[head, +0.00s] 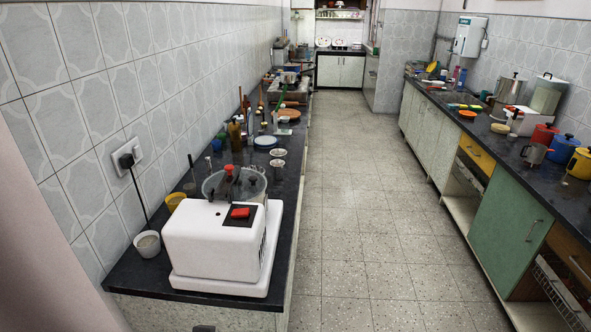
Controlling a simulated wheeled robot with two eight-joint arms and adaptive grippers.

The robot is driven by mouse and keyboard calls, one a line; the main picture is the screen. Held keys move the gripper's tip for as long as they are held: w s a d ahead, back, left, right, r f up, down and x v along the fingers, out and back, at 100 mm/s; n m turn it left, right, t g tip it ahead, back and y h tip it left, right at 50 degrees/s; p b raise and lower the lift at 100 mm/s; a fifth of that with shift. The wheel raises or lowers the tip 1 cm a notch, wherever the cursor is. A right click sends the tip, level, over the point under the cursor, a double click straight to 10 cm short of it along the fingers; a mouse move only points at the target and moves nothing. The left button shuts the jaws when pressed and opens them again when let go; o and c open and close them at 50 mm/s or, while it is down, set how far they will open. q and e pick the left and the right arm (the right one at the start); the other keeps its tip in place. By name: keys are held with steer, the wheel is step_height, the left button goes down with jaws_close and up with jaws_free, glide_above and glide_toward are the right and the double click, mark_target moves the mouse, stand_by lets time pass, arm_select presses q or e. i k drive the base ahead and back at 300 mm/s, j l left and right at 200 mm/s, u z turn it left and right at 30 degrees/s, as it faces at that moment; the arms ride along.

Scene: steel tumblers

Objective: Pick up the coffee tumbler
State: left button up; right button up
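Two small steel tumblers stand on the dark left counter, behind and to the right of the white machine in the head view. The farther tumbler (278,153) is just behind the nearer tumbler (277,168). Both look upright, and I cannot tell which one is the coffee tumbler. Neither of my grippers is in view.
A white machine with a clear bowl (213,238) fills the near end of the left counter (126,280). The tiled floor (365,215) between the counters is clear. The right counter is cluttered.

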mark_target(278, 170)
steer(key=i+l, duration=0.15)
steer(key=l, duration=0.25)
steer(key=i+l+u, duration=0.15)
steer(key=l, duration=0.2)
steer(key=i+l, duration=0.15)
steer(key=l, duration=0.25)
steer(key=i+l+u, duration=0.15)
steer(key=l, duration=0.25)
steer(key=i+l, duration=0.1)
steer(key=l, duration=0.3)
steer(key=i+l+u, duration=0.15)
steer(key=l, duration=0.25)
steer(key=i+l+u, duration=0.25)
steer(key=i+l, duration=0.8)
steer(key=i, duration=0.15)
